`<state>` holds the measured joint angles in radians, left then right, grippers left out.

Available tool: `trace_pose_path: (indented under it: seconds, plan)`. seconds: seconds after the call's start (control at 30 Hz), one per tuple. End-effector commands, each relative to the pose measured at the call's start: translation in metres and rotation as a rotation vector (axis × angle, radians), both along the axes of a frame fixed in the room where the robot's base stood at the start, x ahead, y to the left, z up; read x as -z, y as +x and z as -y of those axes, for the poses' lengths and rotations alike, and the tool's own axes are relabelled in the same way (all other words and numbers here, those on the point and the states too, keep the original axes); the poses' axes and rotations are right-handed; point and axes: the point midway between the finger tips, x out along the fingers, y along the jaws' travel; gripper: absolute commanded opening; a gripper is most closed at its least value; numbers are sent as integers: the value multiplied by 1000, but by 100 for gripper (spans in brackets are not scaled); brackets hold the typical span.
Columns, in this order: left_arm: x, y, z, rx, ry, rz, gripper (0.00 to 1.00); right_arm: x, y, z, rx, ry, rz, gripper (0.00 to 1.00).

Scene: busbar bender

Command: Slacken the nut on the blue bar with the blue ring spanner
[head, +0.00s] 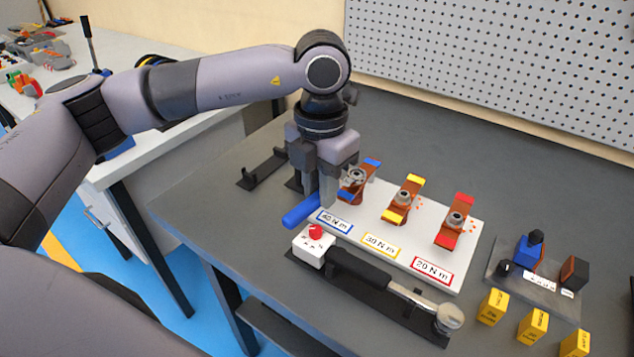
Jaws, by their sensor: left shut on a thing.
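The blue ring spanner (301,214) has a blue handle that sticks out to the front left of my left gripper (327,198). My left gripper points down and is shut on the spanner, at the left edge of the white board (378,239). The blue bar (371,163) is a copper strip with blue ends, at the left of the board above the 40 N m label. Its nut (357,177) is just right of the fingers. The spanner's ring end is partly hidden by the fingers, and I cannot tell whether it is fully seated around the nut. My right gripper is out of view.
A yellow bar (394,214) and a red bar (446,238) stand to the right. A torque wrench (409,293) lies in front, beside a white box with a red knob (315,232). Several yellow blocks (493,307) stand at the right front. An empty black holder (262,170) is behind.

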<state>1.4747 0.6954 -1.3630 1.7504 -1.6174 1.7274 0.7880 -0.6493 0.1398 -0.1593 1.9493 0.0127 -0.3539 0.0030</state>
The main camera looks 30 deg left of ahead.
Motion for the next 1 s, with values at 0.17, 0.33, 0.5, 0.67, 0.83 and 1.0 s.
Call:
trace_pose_path:
  seconds: [0.17, 0.33, 0.5, 0.67, 0.83, 1.0]
  plan:
    - [0, -1, 3, -32, 0, 1, 0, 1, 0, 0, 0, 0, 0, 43]
    - [-1, -1, 3, -32, 0, 1, 0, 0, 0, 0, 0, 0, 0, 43]
    - [0, -1, 6, -59, 0, 1, 0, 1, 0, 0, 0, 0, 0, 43]
    - [0, -2, 12, -120, 0, 1, 0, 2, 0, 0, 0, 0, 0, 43]
    - [0, -3, 13, -141, 0, 1, 0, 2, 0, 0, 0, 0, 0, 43]
    - [0, -3, 13, -140, 0, 1, 0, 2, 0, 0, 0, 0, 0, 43]
